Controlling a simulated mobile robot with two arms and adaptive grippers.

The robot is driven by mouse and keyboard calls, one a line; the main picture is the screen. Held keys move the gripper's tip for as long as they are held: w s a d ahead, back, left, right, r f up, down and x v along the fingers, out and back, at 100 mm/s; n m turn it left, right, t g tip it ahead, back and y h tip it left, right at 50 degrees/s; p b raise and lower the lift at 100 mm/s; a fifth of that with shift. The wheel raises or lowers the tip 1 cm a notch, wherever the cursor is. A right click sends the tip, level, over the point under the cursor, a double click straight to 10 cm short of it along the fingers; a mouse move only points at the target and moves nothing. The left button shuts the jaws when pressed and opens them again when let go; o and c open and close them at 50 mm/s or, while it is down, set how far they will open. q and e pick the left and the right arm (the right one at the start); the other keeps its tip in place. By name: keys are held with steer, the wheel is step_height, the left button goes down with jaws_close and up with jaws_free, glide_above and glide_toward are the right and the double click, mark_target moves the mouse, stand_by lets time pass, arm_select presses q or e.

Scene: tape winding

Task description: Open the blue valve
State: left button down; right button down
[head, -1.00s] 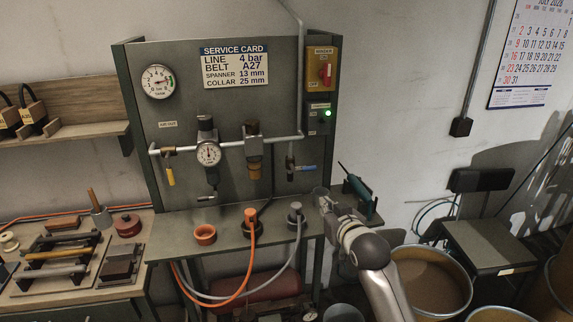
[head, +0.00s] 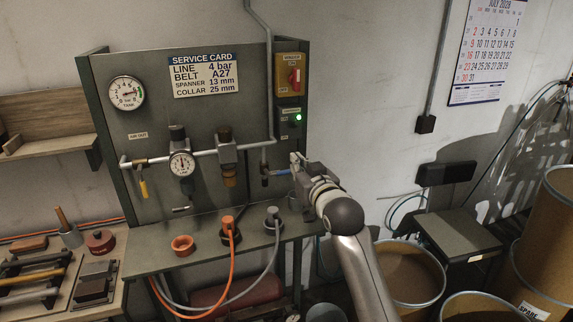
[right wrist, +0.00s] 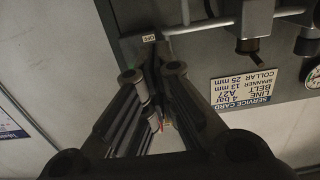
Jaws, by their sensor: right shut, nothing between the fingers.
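The blue valve (head: 277,173) is a small blue lever at the lower right of the grey panel (head: 150,200), under the vertical pipe. The lever lies about level and points right. My right gripper (head: 296,163) is shut and empty, with its fingertips at the lever's right end. I cannot tell whether they touch it. In the right wrist view, which shows the panel upside down, the shut fingers (right wrist: 152,76) reach toward the pipe and hide the lever. My left gripper is not in view.
A red switch (head: 294,78) and a lit green lamp (head: 299,117) sit above the valve. A yellow-handled valve (head: 143,187) hangs at the panel's left. Orange and grey hoses stand on the bench (head: 205,258) below. Drums (head: 410,275) stand at the lower right.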

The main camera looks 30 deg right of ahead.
steer(key=w+d+f+p, duration=0.2)
steer(key=w+f+p, duration=0.1)
steer(key=w, duration=0.5)
steer(key=shift+f, duration=0.7)
